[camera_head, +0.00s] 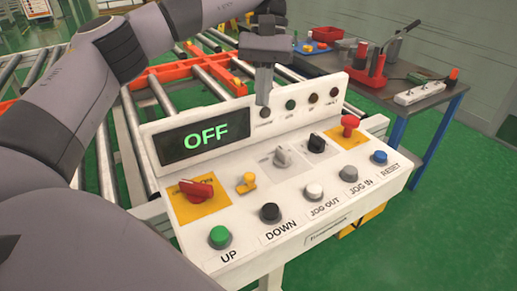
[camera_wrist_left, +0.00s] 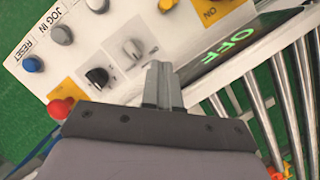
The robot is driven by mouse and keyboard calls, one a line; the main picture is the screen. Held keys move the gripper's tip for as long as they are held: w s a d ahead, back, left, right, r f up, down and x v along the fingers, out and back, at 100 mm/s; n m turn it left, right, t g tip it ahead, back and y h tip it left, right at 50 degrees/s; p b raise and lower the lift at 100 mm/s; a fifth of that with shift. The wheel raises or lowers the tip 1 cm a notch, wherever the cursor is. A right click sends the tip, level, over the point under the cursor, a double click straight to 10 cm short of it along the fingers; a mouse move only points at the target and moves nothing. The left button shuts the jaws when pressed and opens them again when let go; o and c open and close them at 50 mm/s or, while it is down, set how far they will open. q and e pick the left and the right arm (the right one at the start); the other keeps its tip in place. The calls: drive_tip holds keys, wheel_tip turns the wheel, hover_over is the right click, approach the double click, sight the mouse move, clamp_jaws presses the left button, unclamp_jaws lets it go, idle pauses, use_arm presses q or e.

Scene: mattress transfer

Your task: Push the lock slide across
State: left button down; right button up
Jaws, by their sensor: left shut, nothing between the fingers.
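A white control panel (camera_head: 334,193) stands in front of me, with a display (camera_head: 190,142) reading OFF in green. A small yellow piece (camera_head: 246,183) sits on the panel between a red rotary switch (camera_head: 197,190) and a grey selector (camera_head: 282,157); I cannot tell for sure whether it is the lock slide. My left gripper (camera_head: 263,102) is shut and empty, pointing down above the panel's raised back, apart from the yellow piece. In the left wrist view its closed fingers (camera_wrist_left: 161,68) show near the grey selector. My right gripper is not in view.
A black selector (camera_head: 316,143) and a red mushroom button (camera_head: 349,122) stand up from the panel's right. Several push buttons line its front. A roller conveyor (camera_head: 104,140) lies behind. A dark table (camera_head: 412,95) with tools stands at the right; green floor (camera_head: 440,225) is open.

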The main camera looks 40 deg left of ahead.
use_arm(q)
drive_tip(key=shift+s, duration=0.1)
approach(246, 183)
drive_tip(key=w+f, duration=0.1)
drive_tip(key=w, duration=0.1)
drive_tip(key=w+f, duration=0.1)
drive_tip(key=f, duration=0.1)
drive_tip(key=shift+w+a+f, duration=0.25)
drive_tip(key=shift+w+a, duration=0.1)
drive_tip(key=shift+a, duration=0.05)
drive_tip(key=shift+s+d, duration=0.15)
drive_tip(key=shift+s, duration=0.2)
drive_tip(key=shift+s+d+f, duration=0.1)
drive_tip(key=shift+s+d, duration=0.2)
drive_tip(key=shift+s, duration=0.4)
drive_tip(key=shift+s+d+f, duration=0.15)
drive_tip(key=shift+s+d, duration=0.15)
drive_tip(key=shift+s, duration=0.4)
